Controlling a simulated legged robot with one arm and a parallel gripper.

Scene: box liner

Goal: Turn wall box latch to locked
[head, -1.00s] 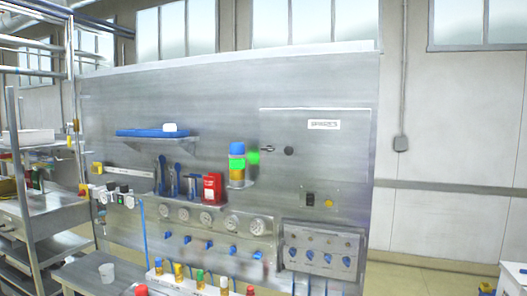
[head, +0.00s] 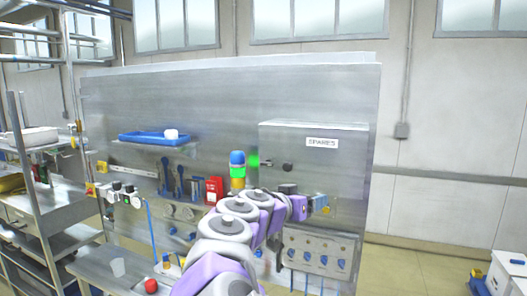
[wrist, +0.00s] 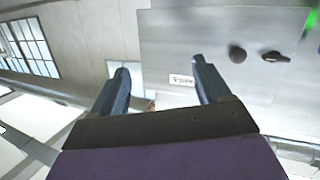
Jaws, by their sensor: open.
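The wall box (head: 345,160) is a grey cabinet with a "SPARES" label, mounted on the metal panel. Its latch (head: 268,163) is a small dark handle at the door's left edge, pointing sideways, beside a round dark knob (head: 287,167). In the wrist view, which is upside down, the latch (wrist: 275,57) is at upper right next to the knob (wrist: 237,54). My gripper (head: 322,204) is in front of the box's lower part, below and right of the latch. In the wrist view my gripper (wrist: 161,68) is open and empty, with the latch outside its fingers.
A red container (head: 214,189) and a blue tray (head: 150,139) are farther left. A valve panel (head: 318,257) is below the box.

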